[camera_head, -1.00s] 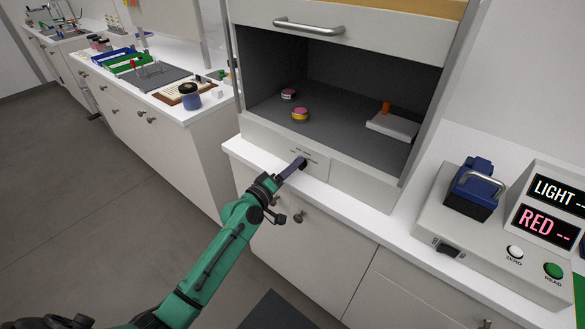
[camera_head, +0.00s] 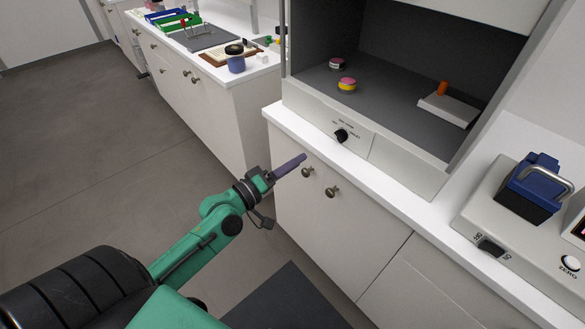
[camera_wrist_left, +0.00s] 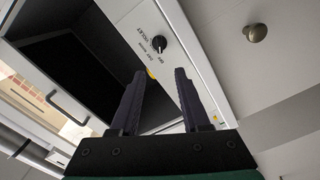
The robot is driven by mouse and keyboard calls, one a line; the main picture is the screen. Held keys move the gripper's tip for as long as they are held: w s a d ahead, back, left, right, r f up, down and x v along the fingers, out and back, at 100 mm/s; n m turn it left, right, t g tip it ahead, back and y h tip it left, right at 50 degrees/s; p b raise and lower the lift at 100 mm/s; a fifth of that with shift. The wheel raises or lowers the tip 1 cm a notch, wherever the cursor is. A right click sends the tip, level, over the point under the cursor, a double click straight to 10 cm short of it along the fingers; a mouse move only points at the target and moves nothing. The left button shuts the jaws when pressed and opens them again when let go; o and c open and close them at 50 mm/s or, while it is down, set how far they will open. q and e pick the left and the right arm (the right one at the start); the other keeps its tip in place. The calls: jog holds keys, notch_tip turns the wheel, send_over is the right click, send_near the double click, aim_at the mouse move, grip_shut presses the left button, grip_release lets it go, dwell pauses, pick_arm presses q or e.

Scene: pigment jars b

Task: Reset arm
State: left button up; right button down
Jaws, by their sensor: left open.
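My left gripper (camera_head: 290,166) is in front of the white cabinet, a little below the counter edge and near two round door knobs. In the left wrist view its two dark fingers (camera_wrist_left: 160,95) stand apart with nothing between them. The green arm comes in from the lower left. My right gripper is not in view.
An open-fronted cabinet with a black control knob (camera_head: 341,136) stands on the counter. Inside are two small pink-topped jars (camera_head: 347,84) (camera_head: 337,64) and a white block with an orange peg (camera_head: 442,89). A device with a blue handled box (camera_head: 533,188) is at right. Floor at left is clear.

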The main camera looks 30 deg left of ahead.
pick_arm(q)
jog(key=shift+s, duration=0.15)
dwell(0.3)
jog(key=s+a+f+m+g+y, duration=0.1)
jog(key=s+a+f+g+y, duration=0.15)
jog(key=f, duration=0.85)
jog(key=s+a+f+m+g+y, duration=0.1)
jog(key=s+a+f+g, duration=0.2)
jog(key=f, duration=0.8)
jog(key=s+a+f+m+g+y, duration=0.1)
jog(key=s+a+f+y, duration=0.2)
jog(key=f, duration=0.8)
jog(key=s+d+f+m+g, duration=0.1)
jog(key=s+f+m+g, duration=0.1)
jog(key=s+f, duration=0.4)
jog(key=s+d+f+m+g, duration=0.2)
jog(key=s+f, duration=0.4)
jog(key=s, duration=0.6)
jog(key=s+d+f+m+g, duration=0.1)
jog(key=s+f+m+g, duration=0.2)
jog(key=s, duration=0.7)
notch_tip(320, 180, down, 3)
jog(key=shift+d+f+g, duration=0.15)
jog(key=shift+d+g, duration=0.2)
jog(key=shift+g, duration=0.7)
